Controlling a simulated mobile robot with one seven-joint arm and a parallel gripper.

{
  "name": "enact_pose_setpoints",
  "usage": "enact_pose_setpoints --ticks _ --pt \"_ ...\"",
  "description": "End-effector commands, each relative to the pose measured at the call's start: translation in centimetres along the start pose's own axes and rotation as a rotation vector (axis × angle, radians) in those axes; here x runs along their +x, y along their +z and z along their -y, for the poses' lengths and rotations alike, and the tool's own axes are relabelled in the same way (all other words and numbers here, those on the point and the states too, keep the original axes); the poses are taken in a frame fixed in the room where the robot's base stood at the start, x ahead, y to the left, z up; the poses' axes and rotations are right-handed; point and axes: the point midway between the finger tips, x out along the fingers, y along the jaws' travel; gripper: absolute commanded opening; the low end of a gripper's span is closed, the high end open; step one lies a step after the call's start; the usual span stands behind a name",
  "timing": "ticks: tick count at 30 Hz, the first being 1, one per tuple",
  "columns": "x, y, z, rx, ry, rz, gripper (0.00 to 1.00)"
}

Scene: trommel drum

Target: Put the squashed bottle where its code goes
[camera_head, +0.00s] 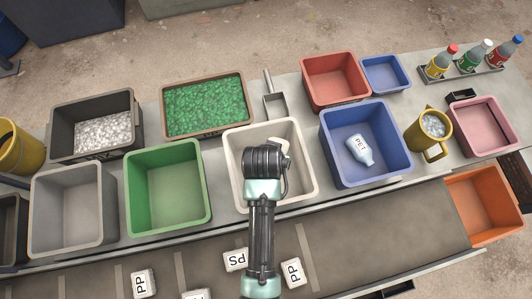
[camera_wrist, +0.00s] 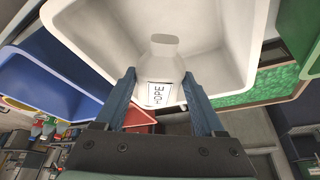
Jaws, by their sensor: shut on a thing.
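The squashed bottle (camera_wrist: 163,60) is pale white, with a label that reads as HDPE in the wrist view. My gripper (camera_wrist: 162,82) is shut on it, one blue finger on each side. The bottle is over the cream bin (camera_wrist: 100,30), whose inside walls show around it. In the head view my gripper (camera_head: 266,165) is above the cream bin (camera_head: 308,190). My wrist hides most of the bottle there; a pale bit shows at its upper right. No code on the cream bin is readable.
A blue bin (camera_head: 401,170) right of the cream one holds a bottle marked PET (camera_head: 360,151). A green bin (camera_head: 131,190) and a grey bin (camera_head: 38,215) stand left. Labelled pieces, such as PP (camera_head: 293,273), lie on the dark belt (camera_head: 350,255) in front.

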Motion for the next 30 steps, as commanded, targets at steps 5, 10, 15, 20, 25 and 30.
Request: enact_pose_setpoints --ticks 5,10,15,20,25,30 --pt "1.2 0.5 0.0 0.0 0.0 0.0 0.19" --pt "1.1 0.5 0.0 0.0 0.0 0.0 0.19" --pt "1.1 0.5 0.0 0.0 0.0 0.0 0.87" --pt "1.1 0.5 0.0 0.0 0.0 0.0 1.0" --pt "1.1 0.5 0.0 0.0 0.0 0.0 1.0" --pt "0.0 0.4 0.0 -0.001 -0.001 -0.003 1.0"
